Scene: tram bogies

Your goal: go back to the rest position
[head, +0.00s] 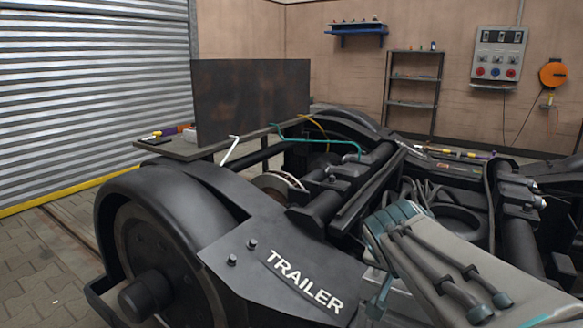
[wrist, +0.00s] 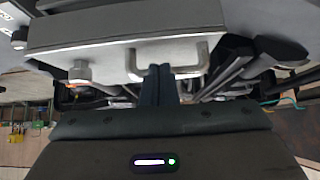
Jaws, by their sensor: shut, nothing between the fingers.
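My gripper (wrist: 160,85) shows in the wrist view with its two dark fingers together and nothing between them. A pale metal U-shaped handle (wrist: 204,54) on a grey plate-like part (wrist: 120,32) is just beyond the fingertips. The fingertips overlap the handle in the picture; I cannot tell whether they touch it. A bolt-like knob (wrist: 80,72) sits to the left of the handle. In the head view my grey and teal arm reaches in from the lower right, over the black bogie (head: 260,255) marked TRAILER. The fingers cannot be made out there.
A dark upright panel (head: 250,100) stands on a bench (head: 185,150) behind the bogie. A shelf rack (head: 413,90), a control box (head: 499,53) and an orange reel (head: 552,74) are at the back wall. Paved floor (head: 45,260) is open at left.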

